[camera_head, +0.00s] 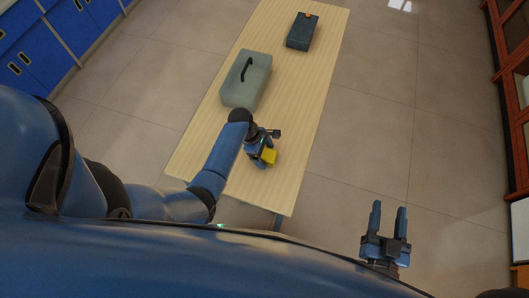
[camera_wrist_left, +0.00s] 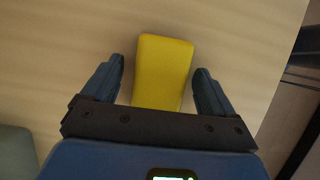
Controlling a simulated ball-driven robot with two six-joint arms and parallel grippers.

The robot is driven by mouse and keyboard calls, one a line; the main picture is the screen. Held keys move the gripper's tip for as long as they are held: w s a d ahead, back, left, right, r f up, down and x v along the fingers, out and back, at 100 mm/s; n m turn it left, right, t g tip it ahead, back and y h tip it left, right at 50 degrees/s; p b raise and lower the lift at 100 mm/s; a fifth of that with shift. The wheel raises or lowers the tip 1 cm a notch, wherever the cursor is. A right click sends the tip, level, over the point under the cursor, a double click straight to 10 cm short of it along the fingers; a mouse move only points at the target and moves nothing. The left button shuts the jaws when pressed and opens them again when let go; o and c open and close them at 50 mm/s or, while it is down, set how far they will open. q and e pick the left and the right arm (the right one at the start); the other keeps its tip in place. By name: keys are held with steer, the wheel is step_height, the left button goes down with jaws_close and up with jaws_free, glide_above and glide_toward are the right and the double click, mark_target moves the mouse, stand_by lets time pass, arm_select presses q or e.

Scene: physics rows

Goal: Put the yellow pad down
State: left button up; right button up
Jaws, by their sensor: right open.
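The yellow pad (camera_head: 269,156) is at the near end of the long wooden table (camera_head: 285,185). In the left wrist view the yellow pad (camera_wrist_left: 163,70) appears to lie on the wood. My left gripper (camera_head: 263,148) is over it, and the left wrist view shows this gripper (camera_wrist_left: 160,66) open, one finger on each side of the pad with a visible gap at both sides. My right gripper (camera_head: 388,220) is open and empty, off to the right of the table above the floor.
A grey-green case with a black handle (camera_head: 246,80) stands on the table beyond my left gripper. A dark box with an orange part (camera_head: 302,32) is at the far end. The table's right side near the pad is clear. Blue cabinets (camera_head: 45,45) stand at the left.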

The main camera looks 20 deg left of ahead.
arm_select(q)
steer(key=shift+r, duration=0.25)
steer(key=v, duration=1.2)
steer(key=s+a+f+m+t+y, duration=0.2)
steer(key=s+f+m+t+y, duration=0.1)
steer(key=s+m+t, duration=0.45)
steer(key=s+r+m+t, duration=0.5)
steer(key=s+r, duration=0.1)
steer(key=r, duration=0.4)
steer(key=s+a+r+m+t+y, duration=0.1)
steer(key=s+r+m+t, duration=0.4)
steer(key=r, duration=0.5)
steer(key=shift+s+r+p, duration=0.3)
steer(key=shift+s+r, duration=0.1)
steer(key=shift+s, duration=0.4)
steer(key=shift+a+t, duration=0.1)
steer(key=shift+t, duration=0.15)
